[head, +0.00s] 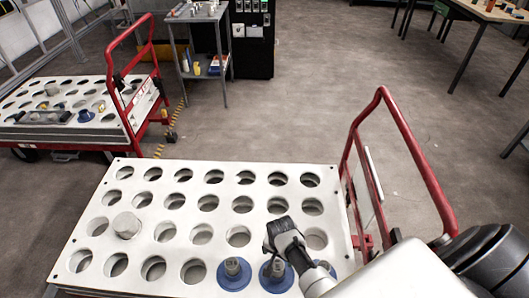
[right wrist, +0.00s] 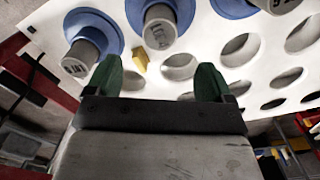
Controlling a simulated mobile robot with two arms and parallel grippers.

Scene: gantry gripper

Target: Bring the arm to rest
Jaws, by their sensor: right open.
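My right gripper (head: 281,238) is over the near right part of a white board with round holes (head: 155,205). In the right wrist view its two green fingertips (right wrist: 159,80) are spread wide, with nothing held between them. Grey cylinders with blue flanges stand in the board's near row: one at the left (head: 234,273), one beside it (head: 275,277) partly behind my arm, and one at the right (head: 320,272) mostly hidden by it. The right wrist view shows a cylinder with a dark label (right wrist: 160,27) beyond the fingertips. My left gripper is not in view.
A pale cylinder (head: 127,225) stands on the board's left side. A red cart handle (head: 425,165) rises close to my right arm. Another red cart (head: 125,110) with a holed board and a grey shelf table (head: 203,50) stand behind. Open floor (head: 290,110) lies between.

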